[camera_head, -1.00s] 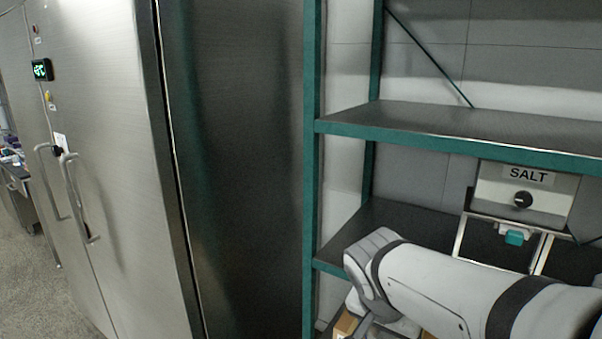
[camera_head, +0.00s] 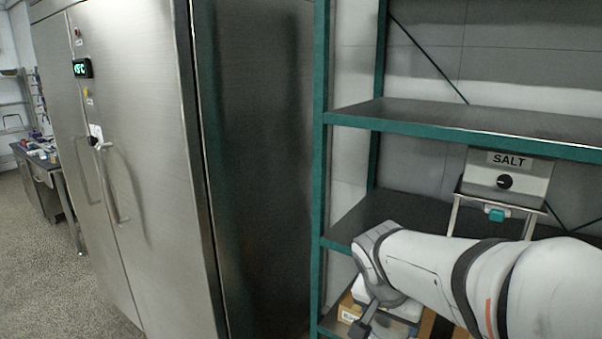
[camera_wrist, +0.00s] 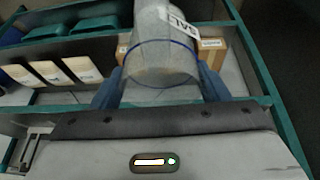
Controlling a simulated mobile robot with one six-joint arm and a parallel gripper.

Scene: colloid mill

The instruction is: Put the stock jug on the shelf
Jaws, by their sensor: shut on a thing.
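My gripper (camera_wrist: 163,84) shows in the wrist view with its blue fingers on either side of a clear, see-through jug (camera_wrist: 160,62). The jug's top end runs out of the picture. In the head view my arm reaches toward the shelf unit, and the jug cannot be made out there. The teal-edged shelf unit has an upper board (camera_head: 470,122) with a bare top and a dark middle board (camera_head: 400,212).
A salt dispenser (camera_head: 506,183) stands on the middle board at right. Cardboard boxes (camera_head: 350,308) sit lower down. The wrist view shows teal bins (camera_wrist: 97,27) and several pale containers (camera_wrist: 50,72). A tall steel cabinet (camera_head: 140,150) stands left of the shelf; open floor (camera_head: 50,260) lies beyond.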

